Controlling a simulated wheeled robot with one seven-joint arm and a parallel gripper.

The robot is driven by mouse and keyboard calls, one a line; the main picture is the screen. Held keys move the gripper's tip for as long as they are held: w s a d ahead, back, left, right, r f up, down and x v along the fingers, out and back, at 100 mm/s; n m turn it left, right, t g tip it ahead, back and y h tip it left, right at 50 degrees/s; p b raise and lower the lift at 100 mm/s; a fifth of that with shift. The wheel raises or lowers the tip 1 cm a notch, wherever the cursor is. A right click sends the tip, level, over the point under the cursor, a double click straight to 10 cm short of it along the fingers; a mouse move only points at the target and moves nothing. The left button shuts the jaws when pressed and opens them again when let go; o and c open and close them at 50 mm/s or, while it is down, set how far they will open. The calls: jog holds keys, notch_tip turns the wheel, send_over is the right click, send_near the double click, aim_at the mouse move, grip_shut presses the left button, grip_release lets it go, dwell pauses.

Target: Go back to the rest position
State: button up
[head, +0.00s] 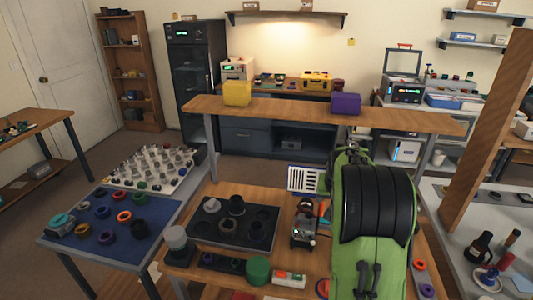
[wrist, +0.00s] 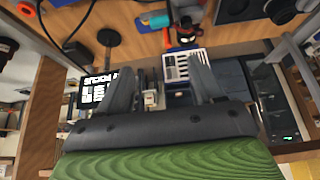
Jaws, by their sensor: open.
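My green arm with black bands reaches over the right part of the wooden workbench (head: 255,190) in the head view. My gripper (wrist: 162,72) shows in the wrist view with its two grey fingers spread wide apart. Nothing is held between them. In the head view the arm hides most of the gripper. A white slotted rack (wrist: 183,66) shows just past the fingers in the wrist view; the head view has it (head: 303,179) left of my arm.
A dark tray (head: 262,222) holding lens parts lies left of my arm, beside a small device (head: 303,228). A raised wooden shelf (head: 290,108) with a yellow box (head: 237,93) and a purple box (head: 345,103) crosses behind. A wooden post (head: 487,130) stands at right.

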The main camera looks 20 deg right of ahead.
jog(key=shift+a, duration=0.1)
jog(key=s+a+r+n+y, duration=0.15)
jog(key=s+a+r, duration=0.25)
jog(key=a, duration=0.4)
jog(key=s+a+r+n, duration=0.2)
jog(key=s+a+r, duration=0.3)
jog(key=a, duration=0.3)
jog(key=s+a+f+n+y, duration=0.1)
jog(key=s+a, duration=0.4)
jog(key=s, duration=0.4)
jog(key=s+a+n+y, duration=0.1)
jog(key=s+a+n, duration=0.1)
jog(key=s+a, duration=0.4)
jog(key=s, duration=0.3)
jog(key=shift+f+t, duration=0.3)
jog(key=shift+f, duration=0.05)
jog(key=shift+n, duration=0.25)
